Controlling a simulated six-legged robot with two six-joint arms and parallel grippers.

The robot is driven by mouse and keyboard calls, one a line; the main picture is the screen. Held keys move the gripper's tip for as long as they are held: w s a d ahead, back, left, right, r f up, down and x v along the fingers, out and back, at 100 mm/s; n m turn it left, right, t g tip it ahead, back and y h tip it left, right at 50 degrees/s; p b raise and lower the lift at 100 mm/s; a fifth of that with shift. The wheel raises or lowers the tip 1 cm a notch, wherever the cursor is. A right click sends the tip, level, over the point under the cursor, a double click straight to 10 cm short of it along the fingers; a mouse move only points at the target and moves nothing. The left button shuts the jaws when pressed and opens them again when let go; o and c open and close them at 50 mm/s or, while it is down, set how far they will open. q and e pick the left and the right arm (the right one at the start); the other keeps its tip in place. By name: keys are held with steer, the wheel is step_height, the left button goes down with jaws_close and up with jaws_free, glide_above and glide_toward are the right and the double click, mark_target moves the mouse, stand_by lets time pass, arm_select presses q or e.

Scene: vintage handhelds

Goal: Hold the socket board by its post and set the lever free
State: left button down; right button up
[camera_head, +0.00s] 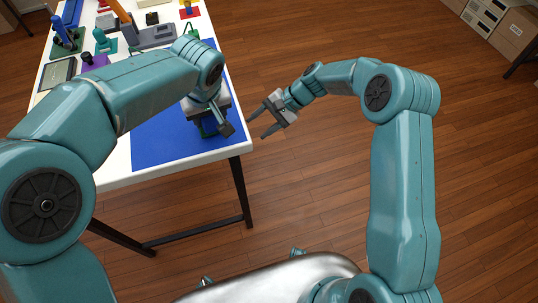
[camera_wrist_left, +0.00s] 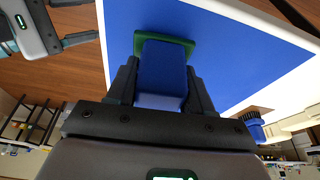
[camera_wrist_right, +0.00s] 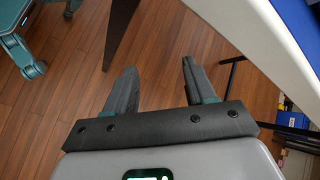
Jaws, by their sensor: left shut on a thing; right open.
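A small green board (camera_wrist_left: 193,45) with an upright blue post (camera_wrist_left: 163,75) stands on the blue mat; I take it for the socket board. In the head view only a bit of its green (camera_head: 208,129) shows under my left gripper (camera_head: 213,122). My left gripper is shut on the blue post, with one finger on each side. My right gripper (camera_head: 257,125) is open and empty, just off the table's right edge. It also shows at the top left of the left wrist view (camera_wrist_left: 45,35). I cannot make out the lever; it may be hidden by my left gripper.
The blue mat (camera_head: 155,145) lies at the near end of the white table (camera_head: 118,177) and is otherwise clear. Open wooden floor (camera_head: 310,185) lies right of the table.

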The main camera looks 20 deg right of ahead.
steer(key=s+f+n+g+h, duration=0.1)
steer(key=s+f, duration=0.6)
steer(key=shift+f, duration=0.2)
steer(key=w+r+m+t+y, duration=0.1)
steer(key=w+r+y, duration=0.2)
steer(key=r, duration=0.5)
steer(key=w+a+r+m+t+y, duration=0.1)
steer(key=w+r+y, duration=0.2)
steer(key=r, duration=0.5)
steer(key=w+r+m+t+y, duration=0.15)
steer(key=w+r+y, duration=0.25)
steer(key=r, duration=0.4)
steer(key=shift+m+g, duration=0.25)
steer(key=shift+m, duration=0.1)
steer(key=a, duration=0.8)
steer(key=w+a, duration=0.1)
steer(key=a, duration=0.4)
steer(key=shift+f, duration=0.25)
steer(key=shift+c, duration=0.4)
jaws_close()
